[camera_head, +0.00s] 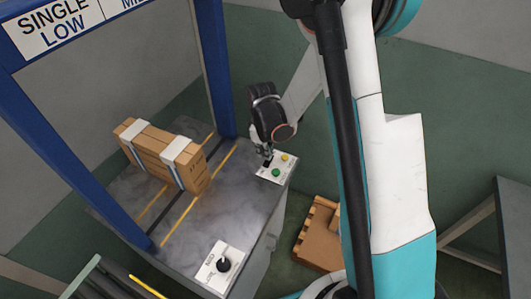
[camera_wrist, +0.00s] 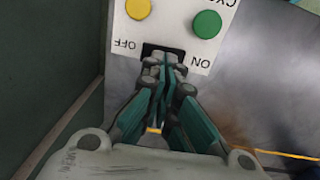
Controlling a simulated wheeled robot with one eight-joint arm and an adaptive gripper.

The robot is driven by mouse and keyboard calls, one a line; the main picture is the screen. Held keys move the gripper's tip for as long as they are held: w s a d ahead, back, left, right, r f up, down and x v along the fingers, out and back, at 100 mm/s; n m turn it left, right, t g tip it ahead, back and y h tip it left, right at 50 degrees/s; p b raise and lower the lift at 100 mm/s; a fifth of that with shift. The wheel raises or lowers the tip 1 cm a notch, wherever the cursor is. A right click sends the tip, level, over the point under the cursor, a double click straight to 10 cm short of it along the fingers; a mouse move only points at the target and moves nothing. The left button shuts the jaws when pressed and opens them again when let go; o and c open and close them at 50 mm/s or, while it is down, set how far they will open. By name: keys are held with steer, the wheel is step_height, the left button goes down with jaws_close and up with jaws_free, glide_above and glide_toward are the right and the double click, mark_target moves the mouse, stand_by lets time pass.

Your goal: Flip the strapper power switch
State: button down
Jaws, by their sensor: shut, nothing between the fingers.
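The strapper (camera_head: 215,222) is a grey-topped table with a blue arch frame. A white control panel (camera_head: 287,168) sits at its right far corner, with a green button (camera_head: 276,172) and a yellow button (camera_head: 285,157). In the wrist view the panel (camera_wrist: 178,40) shows the black power switch (camera_wrist: 150,50) between the labels OFF and ON. My gripper (camera_head: 267,160) is shut and empty, pointing down at the switch. In the wrist view its fingertips (camera_wrist: 163,62) overlap the switch and hide part of it. I cannot tell whether they touch it, or the switch's position.
A strapped cardboard bundle (camera_head: 160,150) lies on the table under the blue arch (camera_head: 212,70). A second white panel with a black knob (camera_head: 223,264) is at the near corner. A cardboard box (camera_head: 318,240) stands low to the right. A grey table (camera_head: 515,225) is at the right edge.

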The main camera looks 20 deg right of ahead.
step_height(320, 180, up, 13)
steer(key=s+a+p, duration=0.2)
steer(key=p, duration=0.2)
steer(key=shift+f, duration=0.1)
steer(key=s+d+r+m+t, duration=0.1)
steer(key=s+r+m, duration=0.1)
steer(key=s+r, duration=0.35)
steer(key=s+r+m+t, duration=0.2)
steer(key=r, duration=0.6)
steer(key=s+d+r+m+t, duration=0.1)
steer(key=s+r+m+t, duration=0.2)
steer(key=s, duration=0.9)
step_height(320, 180, up, 2)
steer(key=shift+s+d+r+m+t+y, duration=0.1)
steer(key=shift+s+d+m+t+y, duration=0.15)
steer(key=shift+m, duration=0.75)
steer(key=shift+a, duration=0.2)
